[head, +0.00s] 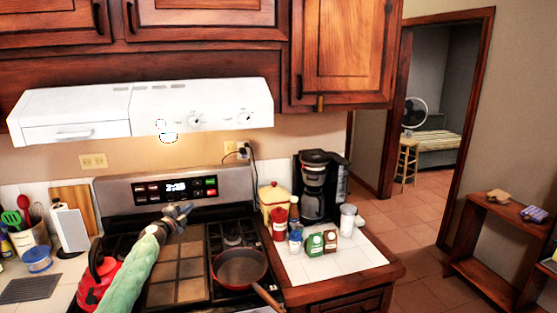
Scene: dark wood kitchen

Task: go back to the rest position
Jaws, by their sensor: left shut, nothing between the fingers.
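My left arm reaches in from the bottom left over the stove (150,187), in a green sleeve. My left gripper (184,209) is shut and empty, in front of the stove's back panel near the lit clock display. It appears to be above the cooktop and apart from the pan (240,268). My right gripper is not in the picture.
A red kettle (97,272) stands just left of my left arm. A white range hood (140,108) hangs above the stove. A coffee maker (316,185) and several small containers stand on the right counter (350,262). Free floor (412,215) lies at the right.

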